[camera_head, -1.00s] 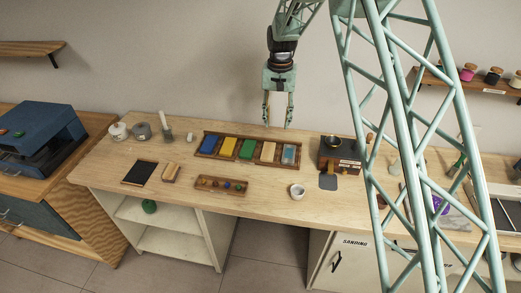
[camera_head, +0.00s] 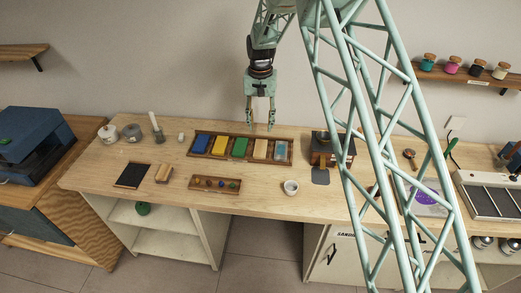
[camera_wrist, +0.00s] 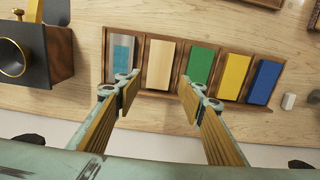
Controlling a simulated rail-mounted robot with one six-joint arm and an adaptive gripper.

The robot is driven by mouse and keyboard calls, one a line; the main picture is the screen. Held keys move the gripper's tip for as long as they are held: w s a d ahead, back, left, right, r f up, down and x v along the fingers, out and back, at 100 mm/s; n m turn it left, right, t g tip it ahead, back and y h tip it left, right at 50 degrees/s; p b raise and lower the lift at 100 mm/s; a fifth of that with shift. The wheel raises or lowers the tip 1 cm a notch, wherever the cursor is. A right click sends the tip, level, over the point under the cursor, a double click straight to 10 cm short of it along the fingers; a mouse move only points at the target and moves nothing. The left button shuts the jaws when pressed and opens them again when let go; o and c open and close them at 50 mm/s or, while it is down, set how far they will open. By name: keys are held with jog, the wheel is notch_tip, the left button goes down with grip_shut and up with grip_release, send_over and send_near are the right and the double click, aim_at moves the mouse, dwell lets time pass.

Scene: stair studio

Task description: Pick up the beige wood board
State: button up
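The beige wood board (camera_head: 261,149) lies in a wooden tray (camera_head: 242,160) on the workbench, between the green board (camera_head: 240,147) and a blue-grey one (camera_head: 283,151). In the wrist view the beige board (camera_wrist: 160,64) lies between the light blue board (camera_wrist: 123,57) and the green board (camera_wrist: 201,65). My gripper (camera_head: 260,124) hangs above the back edge of the tray, pointing down. In the wrist view its two fingers (camera_wrist: 158,92) are spread wide apart with nothing between them. The beige board shows beyond and between the fingertips.
Yellow (camera_head: 219,145) and blue (camera_head: 201,144) boards fill the left end of the tray. A dark wooden box (camera_head: 331,148) stands right of it. A small knob rack (camera_head: 215,184) and white cup (camera_head: 291,187) lie in front. The wall is close behind.

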send_over(260, 148)
jog(key=shift+w+d+f+p, duration=0.1)
jog(key=shift+w+f+p, duration=0.1)
jog(key=shift+f, duration=1.55)
jog(key=shift+w+f+p, duration=0.1)
jog(key=shift+f+p, duration=0.05)
jog(key=shift+f, duration=1.6)
jog(key=shift+f, duration=0.15)
jog(key=shift+s+f+p, duration=0.2)
jog(key=shift+f+p, duration=0.3)
jog(key=shift+f, duration=1.95)
jog(key=c, duration=0.5)
jog(key=shift+r, duration=0.15)
jog(key=shift+w+r+b, duration=0.1)
jog(key=shift+r+b, duration=0.2)
jog(key=shift+r, duration=1.35)
jog(key=s+d+b, duration=0.1)
jog(key=s+d, duration=0.2)
jog(key=s, duration=0.1)
jog(key=s+d+r, duration=0.1)
jog(key=s+d, duration=0.2)
jog(key=s, duration=0.1)
jog(key=s+d+b, duration=0.1)
jog(key=s+d, duration=0.2)
jog(key=s, duration=0.2)
jog(key=shift+s+d+r+b, duration=0.1)
jog(key=shift+d+r+b, duration=0.1)
jog(key=shift+b, duration=0.15)
